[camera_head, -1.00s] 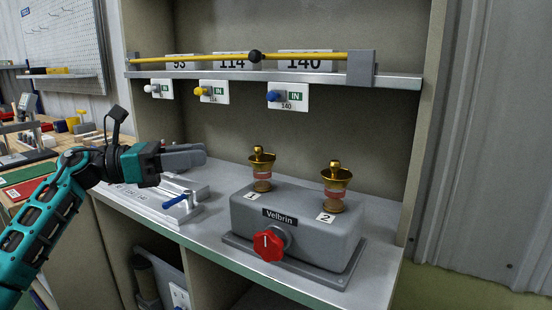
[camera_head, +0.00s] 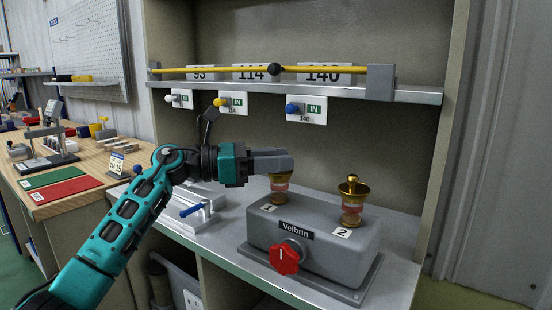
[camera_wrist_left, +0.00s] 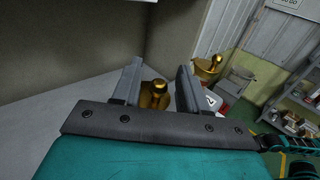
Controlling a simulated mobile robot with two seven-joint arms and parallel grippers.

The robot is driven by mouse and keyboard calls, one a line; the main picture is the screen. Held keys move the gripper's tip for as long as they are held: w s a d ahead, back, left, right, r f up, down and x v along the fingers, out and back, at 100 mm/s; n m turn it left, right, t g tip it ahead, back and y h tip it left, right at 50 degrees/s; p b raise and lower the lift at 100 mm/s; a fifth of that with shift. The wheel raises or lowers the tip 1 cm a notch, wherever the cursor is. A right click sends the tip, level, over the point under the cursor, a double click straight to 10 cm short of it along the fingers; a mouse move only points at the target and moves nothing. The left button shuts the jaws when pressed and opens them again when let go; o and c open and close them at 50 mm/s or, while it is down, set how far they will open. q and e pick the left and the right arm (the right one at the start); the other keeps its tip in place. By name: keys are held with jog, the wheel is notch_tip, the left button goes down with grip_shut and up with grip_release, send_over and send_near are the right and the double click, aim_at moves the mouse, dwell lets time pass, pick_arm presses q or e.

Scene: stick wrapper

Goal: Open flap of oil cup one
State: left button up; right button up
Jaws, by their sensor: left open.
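Oil cup one (camera_head: 281,187) is a brass cup with a reddish band, on the left of the grey Velbrin box (camera_head: 313,240) beside label 1. My left gripper (camera_head: 285,160) is in front of its top and hides its lid in the head view. In the left wrist view the gripper (camera_wrist_left: 157,82) is open, with the brass knob top of the cup (camera_wrist_left: 155,96) between its fingers. I cannot tell if a finger touches it. Oil cup two (camera_head: 352,200) stands upright on the right of the box, and shows in the wrist view (camera_wrist_left: 207,68). My right gripper is not in view.
A red knob (camera_head: 285,259) is on the box front. A shelf (camera_head: 420,96) with a yellow rod (camera_head: 215,70) and several tags runs above. A grey fixture with a blue handle (camera_head: 192,210) lies left of the box. A wood bench (camera_head: 90,160) stands further left.

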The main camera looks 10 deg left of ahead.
pick_arm(q)
grip_shut()
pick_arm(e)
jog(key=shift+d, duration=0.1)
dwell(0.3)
